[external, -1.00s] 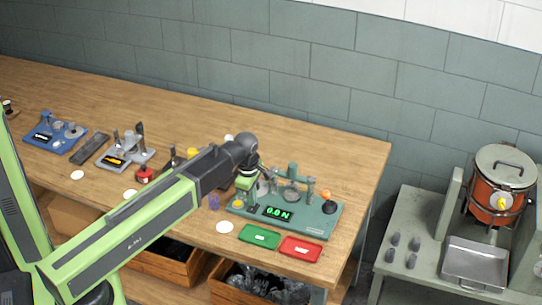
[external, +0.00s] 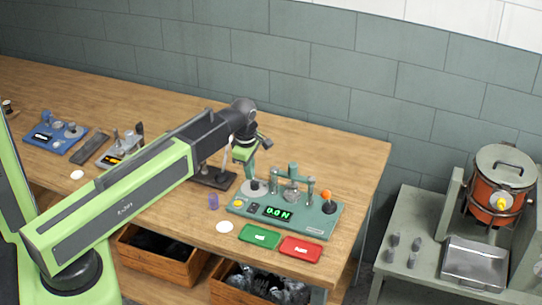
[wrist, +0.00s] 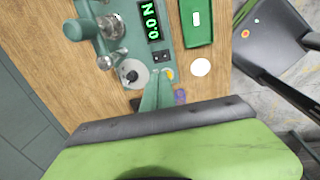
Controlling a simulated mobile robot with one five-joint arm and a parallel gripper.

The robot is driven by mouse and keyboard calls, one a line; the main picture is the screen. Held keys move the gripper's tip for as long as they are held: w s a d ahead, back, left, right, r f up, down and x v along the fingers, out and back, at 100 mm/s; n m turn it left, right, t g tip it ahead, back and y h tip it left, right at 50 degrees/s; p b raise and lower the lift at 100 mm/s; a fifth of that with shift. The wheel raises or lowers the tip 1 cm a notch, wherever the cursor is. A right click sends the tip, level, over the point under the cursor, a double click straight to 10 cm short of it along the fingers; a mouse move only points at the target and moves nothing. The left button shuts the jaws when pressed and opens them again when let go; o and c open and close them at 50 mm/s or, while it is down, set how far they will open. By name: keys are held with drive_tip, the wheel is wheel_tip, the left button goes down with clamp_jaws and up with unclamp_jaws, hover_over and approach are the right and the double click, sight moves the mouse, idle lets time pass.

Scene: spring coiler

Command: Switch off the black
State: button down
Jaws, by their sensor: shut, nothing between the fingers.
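A black-based machine (external: 212,178) with upright posts stands on the bench. It is partly covered by my arm, and its switch cannot be made out. My gripper (external: 250,168) is beside it, to its upper right, raised above the bench. In the wrist view my gripper's fingers (wrist: 160,78) are shut with nothing between them. They point toward the teal machine (external: 323,228), which also shows in the wrist view (wrist: 121,10). Its green display (external: 277,213) reads 0.0 N. A small black rocker (wrist: 162,57) sits near the display, close to the fingertips in the wrist view.
A green tray (external: 260,236) and a red tray (external: 300,249) lie in front of the teal machine. A purple piece (external: 213,201) and a white disc (external: 224,227) lie nearby. A blue machine (external: 57,138) is farther left. The bench ends at right; a grey side table (external: 400,215) stands beyond.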

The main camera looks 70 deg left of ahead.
drive_tip(key=shift+w+a+r, duration=0.1)
drive_tip(key=shift+w+a, duration=0.2)
drive_tip(key=b, duration=1.4)
approach(255, 204)
drive_tip(key=f, duration=0.6)
drive_tip(key=shift+w+a+f, duration=0.3)
drive_tip(key=shift+a+f, duration=0.1)
